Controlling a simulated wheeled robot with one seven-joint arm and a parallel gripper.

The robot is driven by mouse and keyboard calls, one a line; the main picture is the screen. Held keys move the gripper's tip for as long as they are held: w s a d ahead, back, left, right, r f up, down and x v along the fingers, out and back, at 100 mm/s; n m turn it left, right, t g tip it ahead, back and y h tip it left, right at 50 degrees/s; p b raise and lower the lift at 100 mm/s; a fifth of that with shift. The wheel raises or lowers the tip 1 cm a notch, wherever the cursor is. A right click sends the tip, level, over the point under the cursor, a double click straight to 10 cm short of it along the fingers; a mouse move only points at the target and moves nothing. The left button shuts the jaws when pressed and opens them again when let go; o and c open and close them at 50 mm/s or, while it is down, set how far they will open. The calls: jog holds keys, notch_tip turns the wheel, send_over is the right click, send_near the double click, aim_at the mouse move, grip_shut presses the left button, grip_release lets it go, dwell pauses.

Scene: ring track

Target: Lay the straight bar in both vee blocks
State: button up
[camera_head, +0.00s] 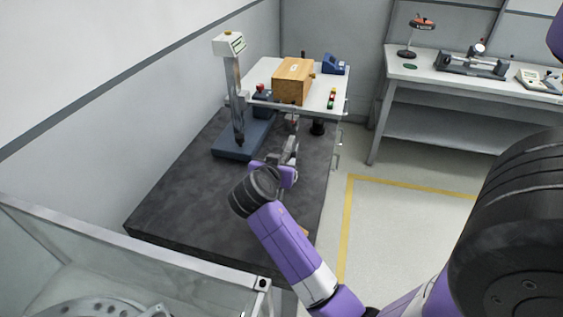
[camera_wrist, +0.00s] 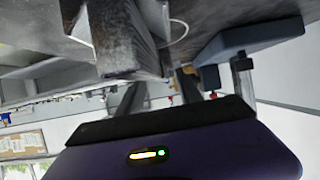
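My gripper (camera_head: 289,152) is over the dark stone-topped table (camera_head: 180,195), at the end of my purple arm. In the wrist view, its two dark fingers (camera_wrist: 162,88) stand apart, with background showing between them. A large grey block (camera_wrist: 125,40) is close in front of the fingers and looks like a vee block; I cannot tell whether they touch it. Grey metal shows around the gripper in the head view, but its parts blend together. A thin grey bar (camera_head: 272,104) runs level beside the height gauge; I cannot tell whether it is the straight bar or part of the gauge.
Behind are a wooden box (camera_head: 293,80) and a blue device (camera_head: 334,64) on a white surface. A glass-walled case (camera_head: 130,262) is at front left. The table's near left part is clear.

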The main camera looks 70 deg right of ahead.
jog(key=shift+r+p, duration=0.45)
jog(key=shift+r, duration=0.1)
jog(key=b+v, duration=0.1)
jog(key=v, duration=0.6)
jog(key=shift+a, duration=0.2)
